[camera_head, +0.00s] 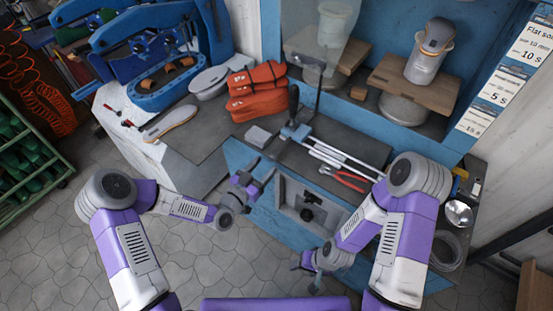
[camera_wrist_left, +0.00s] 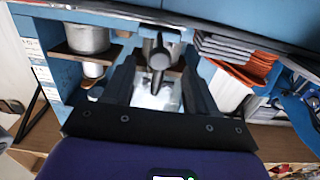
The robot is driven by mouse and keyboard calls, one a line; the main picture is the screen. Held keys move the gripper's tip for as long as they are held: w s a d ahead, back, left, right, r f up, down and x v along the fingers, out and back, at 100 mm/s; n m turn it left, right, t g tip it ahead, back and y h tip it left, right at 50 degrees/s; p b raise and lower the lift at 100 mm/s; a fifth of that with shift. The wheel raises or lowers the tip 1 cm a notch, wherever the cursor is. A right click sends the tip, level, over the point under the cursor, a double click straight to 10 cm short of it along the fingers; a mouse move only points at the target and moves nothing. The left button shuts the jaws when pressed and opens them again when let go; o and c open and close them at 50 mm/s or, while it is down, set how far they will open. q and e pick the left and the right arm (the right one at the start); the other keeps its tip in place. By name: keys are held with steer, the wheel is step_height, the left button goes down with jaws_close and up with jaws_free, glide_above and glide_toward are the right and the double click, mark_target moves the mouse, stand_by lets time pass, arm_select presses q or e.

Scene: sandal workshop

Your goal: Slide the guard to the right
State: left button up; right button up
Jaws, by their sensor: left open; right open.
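The guard is a see-through panel (camera_head: 335,50) standing at the left end of silver rails. A blue block (camera_head: 297,131) sits at that rail end, with a dark upright handle (camera_head: 293,102) beside the panel. My left gripper (camera_head: 256,178) is open and empty in front of the bench edge, left of and nearer than the handle. In the left wrist view my left gripper (camera_wrist_left: 158,75) has its fingers spread, with a dark knobbed handle (camera_wrist_left: 158,58) showing between them; I cannot tell its distance. My right gripper (camera_head: 308,268) is open, low in front of the bench.
Red-handled pliers (camera_head: 343,178) lie by the rails. A grey open recess (camera_head: 310,205) holds a black part. Orange sandal parts (camera_head: 257,92) and a grey block (camera_head: 258,136) lie left of the rails. A wooden shelf board (camera_head: 415,82) carries a canister at the back.

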mark_target(271, 159)
arm_select(q)
steer(key=x, duration=0.7)
steer(key=shift+w+d+r, duration=0.1)
steer(key=shift+w+r, duration=0.05)
steer(key=shift+r, duration=0.05)
jaws_close()
